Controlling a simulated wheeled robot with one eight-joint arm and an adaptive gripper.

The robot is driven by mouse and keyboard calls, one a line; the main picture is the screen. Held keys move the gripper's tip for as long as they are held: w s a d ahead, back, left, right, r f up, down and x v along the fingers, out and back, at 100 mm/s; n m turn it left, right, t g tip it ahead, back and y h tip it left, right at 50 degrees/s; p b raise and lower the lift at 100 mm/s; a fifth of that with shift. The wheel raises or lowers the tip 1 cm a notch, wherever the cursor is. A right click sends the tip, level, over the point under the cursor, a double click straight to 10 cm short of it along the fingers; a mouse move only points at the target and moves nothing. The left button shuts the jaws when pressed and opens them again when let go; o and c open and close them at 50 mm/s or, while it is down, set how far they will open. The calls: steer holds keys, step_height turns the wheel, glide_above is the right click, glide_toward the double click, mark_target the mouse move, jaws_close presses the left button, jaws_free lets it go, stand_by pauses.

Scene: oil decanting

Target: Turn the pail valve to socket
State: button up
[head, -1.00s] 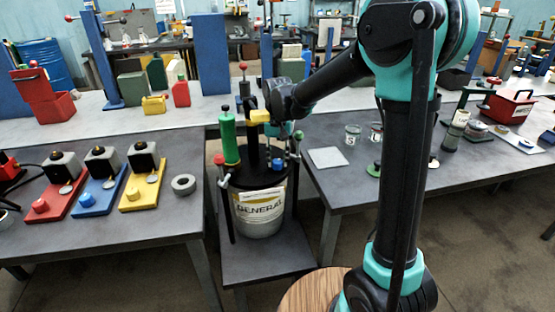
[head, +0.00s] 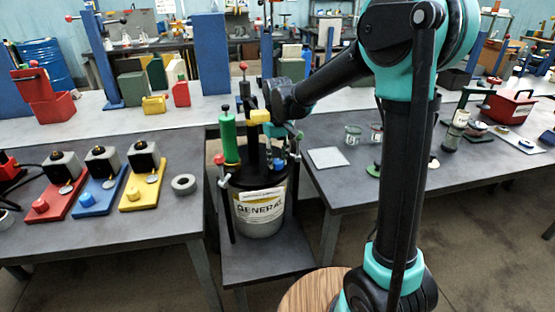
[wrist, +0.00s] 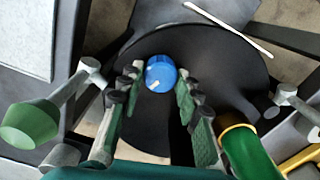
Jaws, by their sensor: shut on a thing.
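The pail (head: 260,212) stands on a low stand, with a label reading "GENERAL" on its front and a black lid. The pail valve has a blue knob (wrist: 160,73) with a white mark, standing on the lid; the knob also shows in the head view (head: 277,163). My gripper (wrist: 158,85) reaches down over the lid from above, with its green-padded fingers on either side of the blue knob, shut on it. In the head view the gripper (head: 278,145) is partly hidden among the fittings on top of the pail.
A green cylinder (head: 229,138) stands at the pail's left, close to my gripper; it shows at lower right in the wrist view (wrist: 246,150). A green knob (wrist: 30,124) lies at wrist-view left. Red, blue and yellow bases stand on the left table; beakers (head: 353,135) on the right.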

mark_target(277, 161)
steer(key=n, duration=1.3)
steer(key=shift+s, duration=0.1)
stand_by(0.5)
steer(key=o, duration=1.1)
steer(key=shift+o, duration=0.2)
step_height(277, 161, up, 12)
